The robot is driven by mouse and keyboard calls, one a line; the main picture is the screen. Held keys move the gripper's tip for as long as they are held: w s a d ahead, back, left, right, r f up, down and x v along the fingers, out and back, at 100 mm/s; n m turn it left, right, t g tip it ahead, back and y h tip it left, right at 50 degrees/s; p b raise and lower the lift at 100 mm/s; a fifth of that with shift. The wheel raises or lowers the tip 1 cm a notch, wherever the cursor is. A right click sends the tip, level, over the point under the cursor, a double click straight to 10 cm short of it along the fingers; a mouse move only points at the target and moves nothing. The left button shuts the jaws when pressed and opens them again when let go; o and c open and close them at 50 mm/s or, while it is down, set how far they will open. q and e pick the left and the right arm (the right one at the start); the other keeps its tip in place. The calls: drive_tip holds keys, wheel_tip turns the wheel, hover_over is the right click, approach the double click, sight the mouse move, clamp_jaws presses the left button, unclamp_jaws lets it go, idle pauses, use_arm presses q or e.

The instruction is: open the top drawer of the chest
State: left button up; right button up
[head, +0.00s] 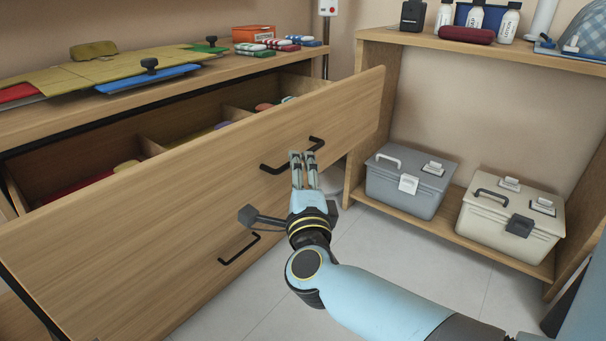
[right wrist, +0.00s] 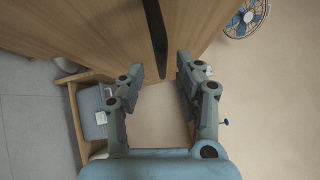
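The wooden chest (head: 215,72) stands at the left in the head view. Its top drawer (head: 170,195) is pulled well out, with its divided inside showing. The drawer's black bar handle (head: 275,169) is on its front; in the right wrist view a dark handle (right wrist: 157,35) shows ahead of the fingers. My right gripper (head: 303,156) is in front of this handle. Its fingers are parted (right wrist: 160,66), with the handle's near end about between the tips in the picture; I see no clear contact. My left gripper is not in view.
A second black handle (head: 238,248) is lower down. Folded cloths (head: 115,68) and a red-orange box (head: 253,33) lie on the chest top. A shelf unit (head: 450,217) with a grey toolbox (head: 408,187) and a cream toolbox (head: 505,222) stands right. A blue fan (right wrist: 246,17) stands beyond.

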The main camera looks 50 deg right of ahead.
drive_tip(key=v, duration=0.8)
drive_tip(key=shift+s+a, duration=0.2)
